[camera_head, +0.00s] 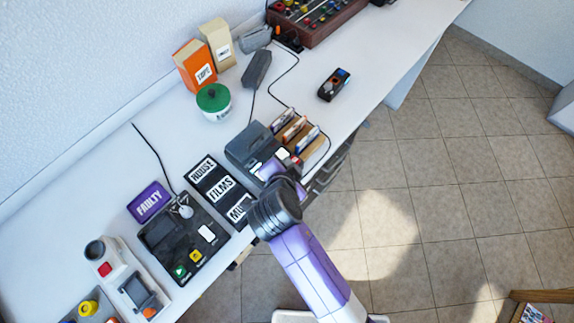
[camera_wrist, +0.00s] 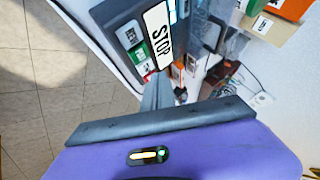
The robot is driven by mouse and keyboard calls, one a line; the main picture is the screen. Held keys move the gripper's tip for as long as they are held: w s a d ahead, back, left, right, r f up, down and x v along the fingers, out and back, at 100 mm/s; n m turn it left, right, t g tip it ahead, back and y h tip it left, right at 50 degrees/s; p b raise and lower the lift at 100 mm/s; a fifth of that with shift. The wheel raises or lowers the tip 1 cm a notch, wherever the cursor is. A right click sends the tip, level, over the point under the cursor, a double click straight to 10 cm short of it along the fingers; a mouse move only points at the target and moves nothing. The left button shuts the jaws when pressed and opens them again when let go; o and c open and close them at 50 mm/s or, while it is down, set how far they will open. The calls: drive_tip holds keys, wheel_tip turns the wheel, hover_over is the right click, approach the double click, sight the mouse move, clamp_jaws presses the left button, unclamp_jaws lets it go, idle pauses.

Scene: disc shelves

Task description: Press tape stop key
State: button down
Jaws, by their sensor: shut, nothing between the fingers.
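The dark tape machine (camera_head: 246,146) stands on the white counter near its front edge. In the wrist view its dark body (camera_wrist: 104,12) shows at the top, with a white key marked STOP (camera_wrist: 160,36). Beside STOP are a green key (camera_wrist: 140,53) and a pale key (camera_wrist: 130,34). My gripper (camera_head: 270,168) is over the machine's front side in the head view, partly covered by my arm. In the wrist view my gripper (camera_wrist: 158,90) is shut and empty, its grey finger pointing toward the key end of the machine. I cannot tell whether it touches the STOP key.
Upright cases (camera_head: 297,134) stand right of the machine. Labelled dark boxes (camera_head: 220,187) and a dark device with coloured buttons (camera_head: 185,243) lie to its left.

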drive_tip(key=shift+r, duration=0.15)
drive_tip(key=shift+r+p, duration=1.95)
drive_tip(key=shift+r, duration=0.45)
